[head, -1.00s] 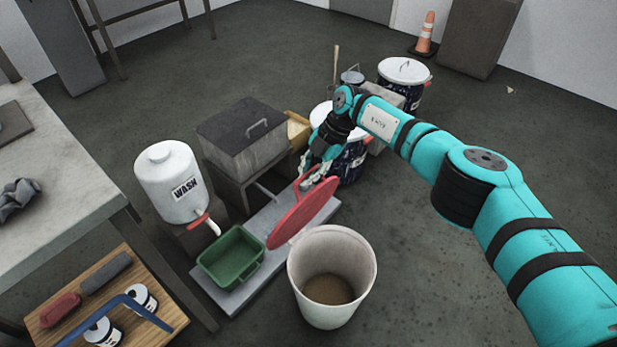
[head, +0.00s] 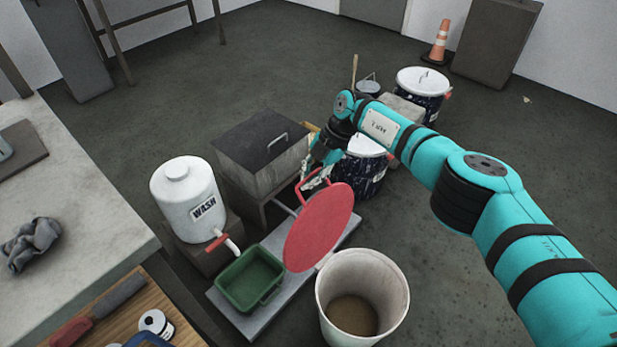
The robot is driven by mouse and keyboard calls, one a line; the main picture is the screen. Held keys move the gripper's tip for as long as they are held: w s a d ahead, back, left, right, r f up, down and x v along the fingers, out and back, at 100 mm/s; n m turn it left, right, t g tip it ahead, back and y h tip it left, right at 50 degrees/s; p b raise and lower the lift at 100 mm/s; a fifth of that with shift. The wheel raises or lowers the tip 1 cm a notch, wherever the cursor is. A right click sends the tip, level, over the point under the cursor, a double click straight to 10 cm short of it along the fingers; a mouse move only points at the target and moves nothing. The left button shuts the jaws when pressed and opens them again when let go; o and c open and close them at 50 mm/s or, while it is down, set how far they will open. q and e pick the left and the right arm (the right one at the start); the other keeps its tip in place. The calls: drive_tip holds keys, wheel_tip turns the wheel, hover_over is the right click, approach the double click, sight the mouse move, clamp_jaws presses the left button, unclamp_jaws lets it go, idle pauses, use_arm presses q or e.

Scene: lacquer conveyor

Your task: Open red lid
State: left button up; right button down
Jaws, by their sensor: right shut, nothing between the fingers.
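The red lid (head: 319,228) stands tilted up on edge at the far left rim of the white bucket (head: 362,299). The bucket's mouth is uncovered, and brownish contents show at its bottom. The lid's red handle (head: 303,186) sticks out on its far side. My right gripper (head: 314,180) is shut and empty, just behind the lid beside the handle. Whether its fingers touch the handle or lid, I cannot tell. My left gripper is not in view.
A green tray (head: 249,280) sits left of the lid, below the white WASH jug (head: 189,199). A grey metal box (head: 262,152) with a dark lid stands behind. Dark drums (head: 421,89) stand at the back. Open floor lies to the right.

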drive_tip(key=c, duration=1.5)
unclamp_jaws()
drive_tip(key=shift+a+r, duration=0.2)
drive_tip(key=shift+r, duration=0.15)
drive_tip(key=shift+c, duration=0.2)
drive_tip(key=shift+o, duration=0.6)
drive_tip(key=shift+d+f, duration=0.1)
drive_tip(key=shift+f, duration=0.1)
drive_tip(key=v, duration=1.2)
